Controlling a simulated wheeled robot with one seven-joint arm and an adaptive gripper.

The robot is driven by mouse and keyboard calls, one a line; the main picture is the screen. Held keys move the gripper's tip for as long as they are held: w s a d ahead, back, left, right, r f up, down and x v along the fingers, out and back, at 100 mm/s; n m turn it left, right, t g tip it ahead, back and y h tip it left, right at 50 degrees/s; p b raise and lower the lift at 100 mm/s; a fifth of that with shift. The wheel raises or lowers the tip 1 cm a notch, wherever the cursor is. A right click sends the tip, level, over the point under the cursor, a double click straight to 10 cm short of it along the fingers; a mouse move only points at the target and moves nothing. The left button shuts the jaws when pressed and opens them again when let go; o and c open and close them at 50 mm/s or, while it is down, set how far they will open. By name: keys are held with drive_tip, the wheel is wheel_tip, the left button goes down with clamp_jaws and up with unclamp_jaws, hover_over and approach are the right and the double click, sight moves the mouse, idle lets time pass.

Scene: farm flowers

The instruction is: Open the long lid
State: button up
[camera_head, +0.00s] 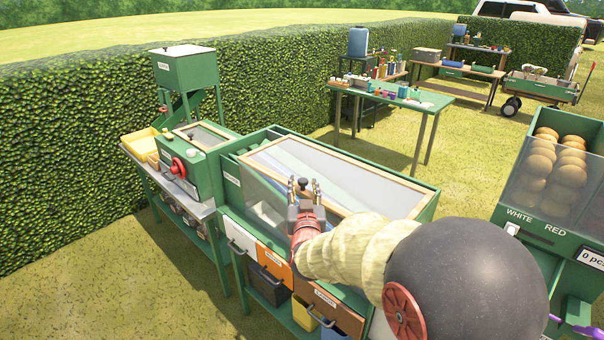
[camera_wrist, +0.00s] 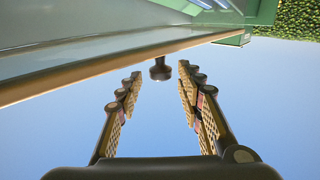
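The long lid (camera_head: 340,175) is a clear panel in a light wooden frame on top of a green cabinet (camera_head: 433,205). It lies closed or nearly so; the exact gap cannot be told. In the wrist view its wooden edge (camera_wrist: 95,76) runs across the upper left. A dark knob (camera_head: 303,184) shows between my fingertips in the head view, and the knob also shows in the wrist view (camera_wrist: 160,70). My gripper (camera_head: 303,189) is open, its fingers on either side of the knob with gaps, as the wrist view (camera_wrist: 159,77) shows.
Drawers (camera_head: 272,262) line the cabinet's front below my arm. A green machine with a red wheel (camera_head: 179,168) stands at the left. A bin of round brown items (camera_head: 540,165) is at the right. A work table (camera_head: 398,99) and hedge are behind.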

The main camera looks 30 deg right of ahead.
sight(302, 172)
drive_tip(key=b+x, duration=0.1)
drive_tip(key=x, duration=0.6)
drive_tip(key=shift+w+d, duration=0.1)
drive_tip(key=shift+w, duration=0.15)
drive_tip(key=shift+r, duration=0.1)
clamp_jaws()
idle(0.6)
